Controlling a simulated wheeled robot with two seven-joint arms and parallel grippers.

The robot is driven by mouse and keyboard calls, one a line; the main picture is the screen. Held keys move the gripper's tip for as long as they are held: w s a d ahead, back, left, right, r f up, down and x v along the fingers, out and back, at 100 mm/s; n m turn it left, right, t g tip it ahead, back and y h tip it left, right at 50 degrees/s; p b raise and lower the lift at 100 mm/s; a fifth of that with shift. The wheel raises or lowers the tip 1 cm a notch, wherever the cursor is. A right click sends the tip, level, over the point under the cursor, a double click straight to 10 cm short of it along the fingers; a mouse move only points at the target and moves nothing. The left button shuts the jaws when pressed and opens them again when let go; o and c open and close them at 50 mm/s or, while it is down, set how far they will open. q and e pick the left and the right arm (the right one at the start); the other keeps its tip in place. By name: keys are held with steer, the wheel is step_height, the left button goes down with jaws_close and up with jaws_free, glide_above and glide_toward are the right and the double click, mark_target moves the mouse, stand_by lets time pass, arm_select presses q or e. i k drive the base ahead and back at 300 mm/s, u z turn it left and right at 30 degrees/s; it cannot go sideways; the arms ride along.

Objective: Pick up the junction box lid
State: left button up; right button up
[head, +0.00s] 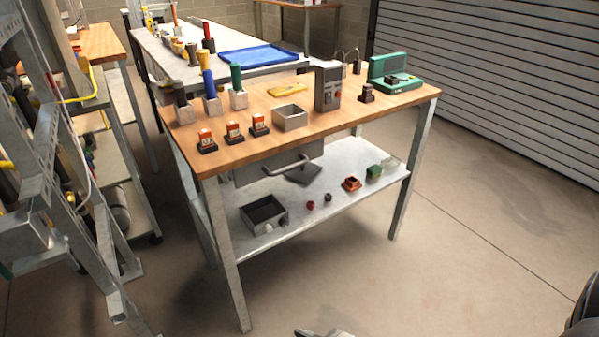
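A small open-topped grey metal box (290,118) stands on the wooden top of the workbench, near its middle. A dark flat plate (304,174) lies on the lower shelf, partly under the bench's drawer and handle; it may be the junction box lid, but I cannot tell for sure. A larger open grey box (263,214) with a dark inside sits on the same shelf, to the left. A small grey metal part, maybe the tip of my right gripper (322,333), shows at the bottom edge, far from the bench; its opening is not clear. My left gripper is not in view.
The workbench top (350,123) carries several orange-topped parts, coloured-handled tools, a grey meter (328,88) and a green device (394,73). Small parts lie on the lower shelf (325,212). A ladder (75,200) stands at left.

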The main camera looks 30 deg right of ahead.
mark_target(302, 174)
steer(key=u, duration=2.85)
steer(key=k, duration=1.85)
steer(key=z, duration=2.25)
